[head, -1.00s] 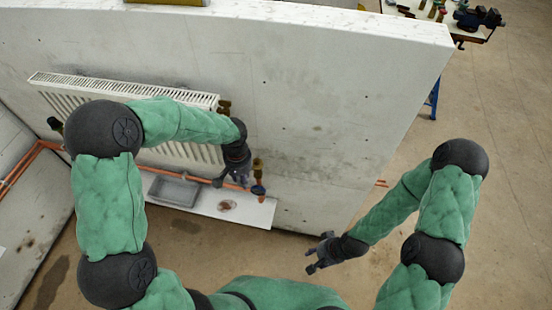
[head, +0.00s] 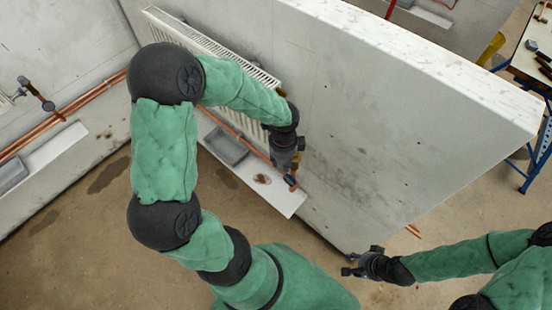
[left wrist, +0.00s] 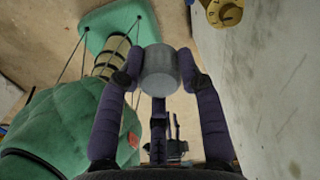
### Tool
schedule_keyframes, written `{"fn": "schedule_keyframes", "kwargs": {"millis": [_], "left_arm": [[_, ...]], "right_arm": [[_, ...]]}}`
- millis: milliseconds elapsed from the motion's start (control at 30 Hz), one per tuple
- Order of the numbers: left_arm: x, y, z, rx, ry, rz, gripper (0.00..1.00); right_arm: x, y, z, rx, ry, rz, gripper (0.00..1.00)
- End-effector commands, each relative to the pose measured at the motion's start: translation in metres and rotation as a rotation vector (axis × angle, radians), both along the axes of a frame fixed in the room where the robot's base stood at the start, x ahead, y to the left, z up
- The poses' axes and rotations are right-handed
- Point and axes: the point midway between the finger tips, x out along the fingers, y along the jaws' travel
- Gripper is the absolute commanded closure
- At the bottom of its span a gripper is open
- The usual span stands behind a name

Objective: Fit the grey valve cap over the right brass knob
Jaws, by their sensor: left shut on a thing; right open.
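The grey valve cap (left wrist: 160,72) is a short light-grey cylinder between the fingertips of my left gripper (left wrist: 161,71) in the left wrist view. The gripper is shut on its sides. A ridged brass knob (left wrist: 225,12) shows at the top right of that view, apart from the cap and cut by the frame edge. In the head view my left gripper (head: 284,158) is at the radiator's right end, beside the valve pipework (head: 292,181); the cap cannot be made out there. My right gripper (head: 357,264) is open and empty, low by the wall's foot.
The white radiator (head: 190,37) hangs on the wall (head: 370,110), partly behind my left arm. Copper pipes run along the left wall. A workbench stands far right.

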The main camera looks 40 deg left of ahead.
Motion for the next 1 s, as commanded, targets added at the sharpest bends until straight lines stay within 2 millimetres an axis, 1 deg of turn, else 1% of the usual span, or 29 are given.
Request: {"fn": "schedule_keyframes", "kwargs": {"millis": [33, 100, 200, 367, 567, 1000], "left_arm": [[-0.005, 0.004, 0.004, 0.002, -0.001, -0.058, 0.76], [-0.01, 0.007, 0.006, 0.002, -0.002, -0.136, 0.76], [-0.016, 0.011, 0.007, 0.003, -0.002, -0.215, 0.76], [-0.018, 0.012, 0.007, 0.003, -0.001, -0.27, 0.76], [-0.008, 0.012, 0.005, 0.004, -0.001, -0.274, 0.76], [0.029, 0.008, -0.002, 0.004, 0.0, -0.273, 0.76]], "right_arm": [[0.0, 0.0, 0.004, 0.0, 0.0, 0.0, 0.54], [0.0, 0.0, 0.006, 0.0, 0.0, 0.0, 0.54], [0.0, 0.0, 0.008, 0.0, 0.0, 0.0, 0.54], [0.0, 0.0, 0.009, 0.0, 0.0, 0.0, 0.54], [0.0, 0.0, 0.005, 0.0, 0.0, 0.0, 0.54], [0.0, 0.0, -0.005, 0.0, 0.0, 0.0, 0.54]]}}
